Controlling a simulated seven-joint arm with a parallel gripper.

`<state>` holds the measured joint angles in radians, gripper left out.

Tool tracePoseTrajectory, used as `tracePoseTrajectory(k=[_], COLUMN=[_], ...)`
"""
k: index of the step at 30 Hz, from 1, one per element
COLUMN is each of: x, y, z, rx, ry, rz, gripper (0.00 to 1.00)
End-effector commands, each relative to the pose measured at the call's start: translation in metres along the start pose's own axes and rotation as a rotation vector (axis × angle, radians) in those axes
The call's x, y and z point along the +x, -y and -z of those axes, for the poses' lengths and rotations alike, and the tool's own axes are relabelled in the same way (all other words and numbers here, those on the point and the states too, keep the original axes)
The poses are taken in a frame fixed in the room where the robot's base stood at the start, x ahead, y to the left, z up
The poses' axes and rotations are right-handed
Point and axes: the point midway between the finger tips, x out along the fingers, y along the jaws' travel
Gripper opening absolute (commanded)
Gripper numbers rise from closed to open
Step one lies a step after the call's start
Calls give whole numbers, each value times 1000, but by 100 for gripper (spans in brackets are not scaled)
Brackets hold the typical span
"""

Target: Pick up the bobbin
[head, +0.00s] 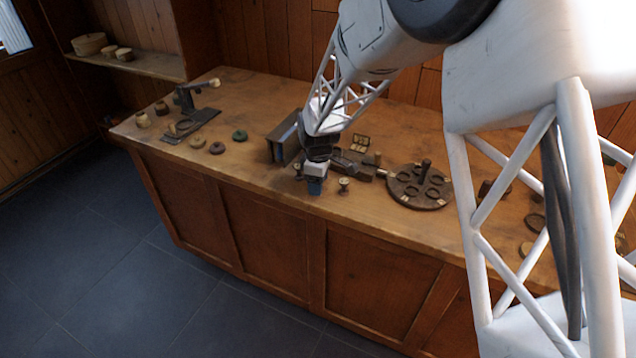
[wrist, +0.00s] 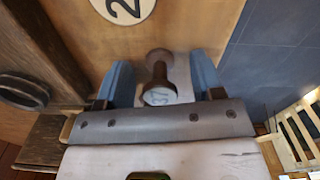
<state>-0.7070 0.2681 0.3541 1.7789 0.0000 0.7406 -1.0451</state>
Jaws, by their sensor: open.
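The bobbin (wrist: 157,68) is a brown turned spool with a pale, marked end face towards the camera. In the wrist view it shows between the two blue fingers of my gripper (wrist: 160,65), with a gap on each side. My gripper is open. In the head view my gripper (head: 315,186) is low over the front part of the bench. A small spool (head: 344,184) stands just right of it and another small turned piece (head: 298,168) shows at its left. I cannot tell which of these, if either, is the one between the fingers.
A round dark board with rings (head: 420,200) lies to the right on the bench (head: 240,168). A dark box (head: 280,140) stands behind my gripper. Rings and a dark stand (head: 185,100) are at the left. A pale disc marked 2 (wrist: 122,8) shows in the wrist view.

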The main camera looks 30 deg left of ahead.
Motion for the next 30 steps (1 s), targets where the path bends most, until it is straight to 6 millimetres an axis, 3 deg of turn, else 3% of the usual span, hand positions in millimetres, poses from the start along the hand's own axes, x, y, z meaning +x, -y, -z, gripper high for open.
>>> tracePoseTrajectory(k=[15,25,30], x=[0,0,0], y=[0,0,0], z=[0,0,0], rx=[0,0,0], ry=[0,0,0], rz=[0,0,0], gripper=[61,12,9])
